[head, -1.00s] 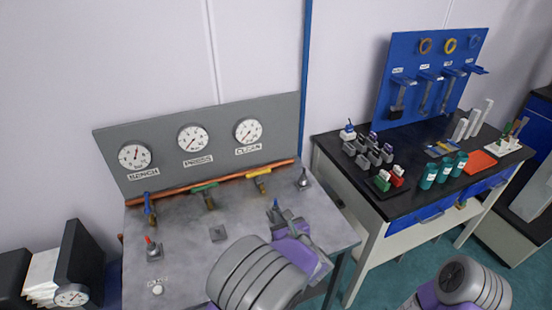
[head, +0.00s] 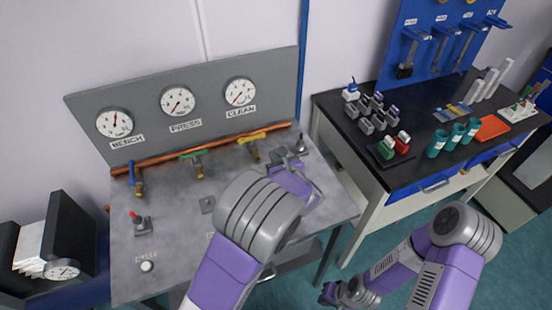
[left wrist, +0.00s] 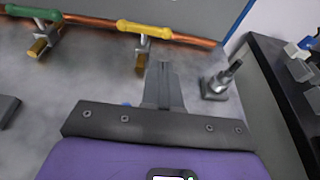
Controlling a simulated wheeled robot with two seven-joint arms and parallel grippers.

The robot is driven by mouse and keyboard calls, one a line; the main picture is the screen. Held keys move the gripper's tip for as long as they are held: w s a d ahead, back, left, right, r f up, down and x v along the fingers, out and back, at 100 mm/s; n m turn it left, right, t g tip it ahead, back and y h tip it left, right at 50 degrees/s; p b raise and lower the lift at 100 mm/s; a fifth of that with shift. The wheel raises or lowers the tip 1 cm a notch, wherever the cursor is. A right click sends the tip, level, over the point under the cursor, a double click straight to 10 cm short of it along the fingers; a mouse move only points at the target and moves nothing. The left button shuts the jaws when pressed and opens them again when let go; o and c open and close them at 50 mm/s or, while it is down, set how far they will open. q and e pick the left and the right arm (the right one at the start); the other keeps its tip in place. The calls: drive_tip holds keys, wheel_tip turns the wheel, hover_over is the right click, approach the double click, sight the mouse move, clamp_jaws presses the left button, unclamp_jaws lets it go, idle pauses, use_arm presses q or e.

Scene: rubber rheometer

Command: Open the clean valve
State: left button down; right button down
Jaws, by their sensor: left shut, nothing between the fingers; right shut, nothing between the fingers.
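The clean valve is the one with the yellow handle (head: 251,138) on the copper pipe, below the gauge labelled CLEAN (head: 239,92). Its handle lies along the pipe. In the left wrist view the yellow handle (left wrist: 145,29) is at the top, with a brass body below it. My left gripper (head: 281,154) is shut and empty, to the right of the valve and over the bench. In its wrist view the fingertips (left wrist: 163,66) point toward the pipe, just below and right of the handle, apart from it. My right gripper (head: 342,293) is shut and empty, low at the front.
A green-handled valve (head: 196,154) and a blue-handled valve (head: 136,178) sit left along the pipe. A small metal toggle post (head: 300,146) stands right of my left gripper. A red-tipped switch (head: 139,222) is at left. A black-topped table (head: 333,108) stands to the right.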

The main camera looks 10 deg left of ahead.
sight(260, 136)
use_arm(q)
drive_tip(key=x, duration=0.3)
drive_tip(key=b+x, duration=0.1)
drive_tip(key=x, duration=0.5)
drive_tip(key=shift+w+a+r, duration=0.2)
drive_tip(key=shift+r, duration=0.1)
drive_tip(key=shift+w+a+b, duration=0.2)
drive_tip(key=shift+w+b, duration=0.1)
drive_tip(key=shift+w, duration=0.05)
